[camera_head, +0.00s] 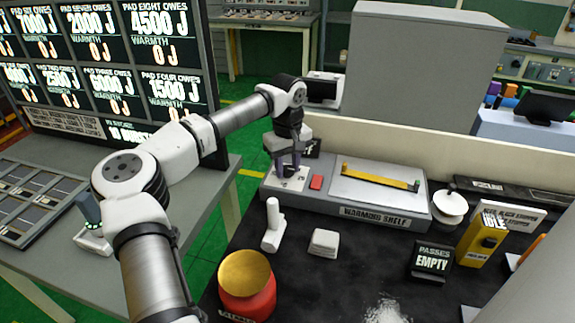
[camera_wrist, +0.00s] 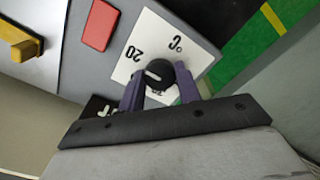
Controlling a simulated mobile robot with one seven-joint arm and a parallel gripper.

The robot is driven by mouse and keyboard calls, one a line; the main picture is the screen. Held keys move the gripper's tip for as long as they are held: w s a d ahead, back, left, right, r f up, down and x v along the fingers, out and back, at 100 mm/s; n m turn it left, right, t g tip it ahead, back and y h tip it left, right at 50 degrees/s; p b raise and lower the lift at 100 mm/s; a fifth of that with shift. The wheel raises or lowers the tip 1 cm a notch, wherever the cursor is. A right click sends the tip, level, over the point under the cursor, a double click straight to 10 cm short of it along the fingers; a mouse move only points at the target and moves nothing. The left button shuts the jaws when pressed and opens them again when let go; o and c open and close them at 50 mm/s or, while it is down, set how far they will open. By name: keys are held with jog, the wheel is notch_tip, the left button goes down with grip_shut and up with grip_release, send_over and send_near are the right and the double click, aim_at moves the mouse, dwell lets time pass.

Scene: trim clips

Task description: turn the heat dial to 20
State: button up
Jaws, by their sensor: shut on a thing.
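The heat dial (camera_wrist: 160,75) is a small black round knob with a light pointer mark. It sits on a white plate (camera_wrist: 137,48) printed with "20" and "°C", both upside down in the wrist view. Another number on the plate is partly covered by the knob and fingers. My gripper (camera_wrist: 160,92) is shut on the dial, one purple finger on each side. In the head view my gripper (camera_head: 287,168) points down at the left end of the grey warming shelf (camera_head: 395,210), over the white plate; the dial is mostly hidden there.
A red button (camera_head: 317,182) lies just right of the dial plate. A yellow-handled lid (camera_head: 380,174) is farther right.

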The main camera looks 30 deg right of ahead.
aim_at(288, 169)
dwell(0.4)
jog(key=o, duration=1)
jog(key=shift+c, duration=0.2)
notch_tip(288, 169, up, 14)
jog(key=b, duration=0.2)
jog(key=shift+b, duration=0.3)
jog(key=shift+s+f, duration=0.1)
jog(key=shift+f, duration=0.05)
